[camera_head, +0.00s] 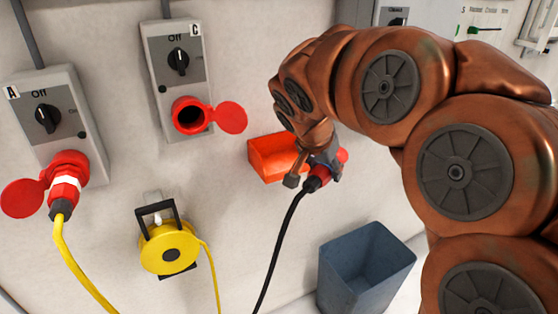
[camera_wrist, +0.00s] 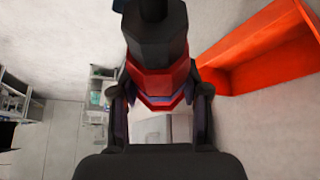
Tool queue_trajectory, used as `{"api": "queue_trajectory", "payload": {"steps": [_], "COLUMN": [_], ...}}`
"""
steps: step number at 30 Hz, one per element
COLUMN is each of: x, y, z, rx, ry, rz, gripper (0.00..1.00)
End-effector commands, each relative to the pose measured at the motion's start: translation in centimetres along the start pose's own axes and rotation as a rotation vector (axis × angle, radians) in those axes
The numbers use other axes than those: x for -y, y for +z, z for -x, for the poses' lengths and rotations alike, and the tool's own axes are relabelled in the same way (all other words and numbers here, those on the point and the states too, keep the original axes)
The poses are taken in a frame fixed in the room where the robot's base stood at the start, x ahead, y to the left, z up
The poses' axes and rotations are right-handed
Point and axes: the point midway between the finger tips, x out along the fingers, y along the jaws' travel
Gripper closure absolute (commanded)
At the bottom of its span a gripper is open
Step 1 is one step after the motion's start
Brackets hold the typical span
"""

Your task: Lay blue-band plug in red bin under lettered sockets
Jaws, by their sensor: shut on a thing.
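My gripper (camera_head: 326,166) is shut on a red plug (camera_head: 317,182) with a black cable (camera_head: 282,240). In the wrist view, the plug (camera_wrist: 165,80) sits between the fingers of my gripper (camera_wrist: 160,98), with a thin blue strip showing on its red body. The red bin (camera_head: 268,158) is mounted on the wall, just left of and behind my gripper; my wrist hides part of it. In the wrist view the bin (camera_wrist: 262,52) is at the upper right, apart from the plug. Its inside is only partly visible.
Socket A (camera_head: 45,115) holds a white-banded plug (camera_head: 64,188) with a yellow cable. Socket C (camera_head: 178,58) is empty, its red lid open. A yellow cable reel (camera_head: 168,250) hangs on the wall. A blue-grey bin (camera_head: 362,275) stands below my gripper.

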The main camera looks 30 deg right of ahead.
Motion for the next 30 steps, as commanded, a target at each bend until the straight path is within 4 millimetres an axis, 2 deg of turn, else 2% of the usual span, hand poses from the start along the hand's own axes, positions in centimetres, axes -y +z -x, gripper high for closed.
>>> {"api": "queue_trajectory", "payload": {"steps": [4, 8, 30], "x": [-1.2, -0.6, 9.6], "y": [-0.9, -1.3, -5.5], "z": [0.4, 0.5, -1.9], "rx": [0.0, 0.001, 0.002], "ry": [0.03, 0.035, 0.034], "rz": [-0.053, -0.06, -0.054], "gripper": [1.0, 1.0, 1.0]}}
